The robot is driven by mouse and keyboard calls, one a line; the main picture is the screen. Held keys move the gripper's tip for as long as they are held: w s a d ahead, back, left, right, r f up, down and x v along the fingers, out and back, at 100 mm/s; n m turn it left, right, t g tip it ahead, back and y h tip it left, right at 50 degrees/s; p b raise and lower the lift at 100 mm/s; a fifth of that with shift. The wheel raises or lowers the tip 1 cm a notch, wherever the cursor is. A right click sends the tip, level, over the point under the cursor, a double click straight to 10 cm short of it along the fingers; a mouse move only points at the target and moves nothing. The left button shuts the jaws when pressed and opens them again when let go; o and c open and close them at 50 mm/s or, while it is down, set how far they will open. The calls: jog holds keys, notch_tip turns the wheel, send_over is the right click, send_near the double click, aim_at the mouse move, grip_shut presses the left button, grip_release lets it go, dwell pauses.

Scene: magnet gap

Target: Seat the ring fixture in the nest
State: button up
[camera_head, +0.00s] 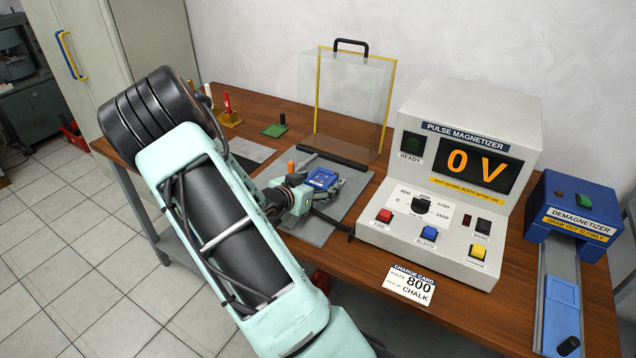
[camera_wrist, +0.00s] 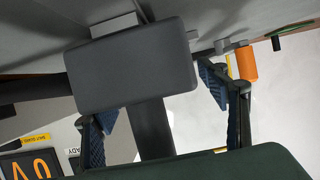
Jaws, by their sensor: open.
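My gripper (camera_wrist: 157,97) is open, and its two blue-padded fingers stand apart on either side in the wrist view. A dark grey rounded block (camera_wrist: 135,65) shows in front of the gap between them; I cannot tell whether it is the ring fixture or part of the nest, or whether the fingers touch it. In the head view my gripper is low over the grey plate (camera_head: 338,205). A small blue-topped piece (camera_head: 322,179) shows at its end, partly hidden by my gripper. No ring opening or nest is clearly visible.
An orange post (camera_head: 291,166) stands close by; it also shows in the wrist view (camera_wrist: 246,63). A clear yellow-edged guard (camera_head: 352,95) stands behind. The magnetizer (camera_head: 455,170), reading 0 V, and demagnetizer (camera_head: 580,215) stand right. A charge card (camera_head: 411,285) lies in front.

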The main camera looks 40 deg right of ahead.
jog(key=shift+r, duration=0.1)
jog(key=shift+a+r, duration=0.2)
jog(key=shift+a, duration=0.1)
jog(key=p+v, duration=0.1)
jog(key=v, duration=1)
jog(key=shift+s+a+p, duration=0.15)
jog(key=shift+s+p, duration=0.05)
jog(key=shift+p, duration=0.1)
